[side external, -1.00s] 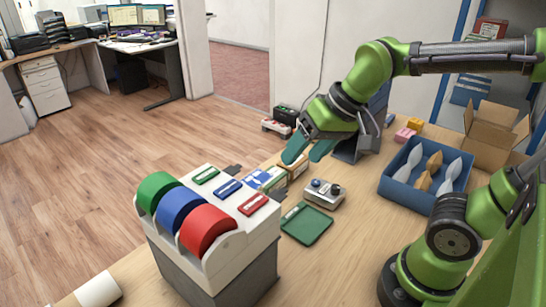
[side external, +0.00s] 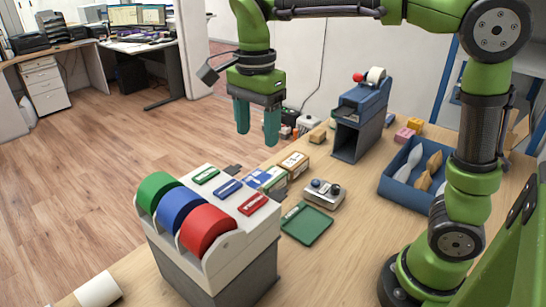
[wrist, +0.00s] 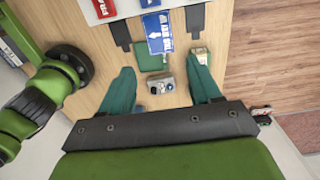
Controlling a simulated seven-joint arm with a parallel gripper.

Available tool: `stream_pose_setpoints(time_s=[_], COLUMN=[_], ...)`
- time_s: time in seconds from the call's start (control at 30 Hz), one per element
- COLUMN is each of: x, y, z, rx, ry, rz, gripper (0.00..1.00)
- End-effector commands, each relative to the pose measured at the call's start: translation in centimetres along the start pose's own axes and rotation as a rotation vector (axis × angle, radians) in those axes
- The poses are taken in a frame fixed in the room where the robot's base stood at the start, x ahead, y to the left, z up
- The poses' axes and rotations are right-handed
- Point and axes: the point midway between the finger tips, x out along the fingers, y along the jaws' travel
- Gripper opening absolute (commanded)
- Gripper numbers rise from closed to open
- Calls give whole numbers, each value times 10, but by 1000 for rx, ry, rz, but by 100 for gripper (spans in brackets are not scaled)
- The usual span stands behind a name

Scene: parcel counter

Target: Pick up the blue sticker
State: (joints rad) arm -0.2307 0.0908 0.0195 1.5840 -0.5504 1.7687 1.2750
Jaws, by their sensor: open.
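The blue sticker (side external: 228,187) lies flat in the middle of the white dispenser top (side external: 268,212), between a green sticker (side external: 205,175) and a red sticker (side external: 253,204). In the wrist view only a bit of blue shows at the top edge, and the red sticker (wrist: 104,8) is cut off there. My gripper (side external: 257,138) points down, open and empty, in the air above and behind the dispenser. Its teal fingers are wide apart in the wrist view (wrist: 163,92), with nothing between the tips.
Parcels (side external: 293,162) with labels stand behind the dispenser. A grey device with knobs (side external: 324,194) and a green tray (side external: 306,224) lie to their right. A blue stand (side external: 362,108) and a blue box (side external: 408,188) with spindle-shaped things are further right. The air around my gripper is clear.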

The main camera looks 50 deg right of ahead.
Motion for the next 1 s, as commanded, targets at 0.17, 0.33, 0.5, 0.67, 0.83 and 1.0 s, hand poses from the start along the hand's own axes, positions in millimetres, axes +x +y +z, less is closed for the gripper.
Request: stream_pose_setpoints(time_s=[0.17, 0.33, 0.5, 0.67, 0.83, 1.0], x=[22, 43, 63, 80, 91, 95], y=[0, 0, 1, 0, 0, 0], z=[0, 0, 0, 0, 0, 0], rx=[-2, -2, -1, -2, -1, -2], ry=[0, 0, 0, -1, -1, -1], rz=[2, 2, 2, 2, 0, -1], gripper=[63, 63, 63, 63, 63, 63])
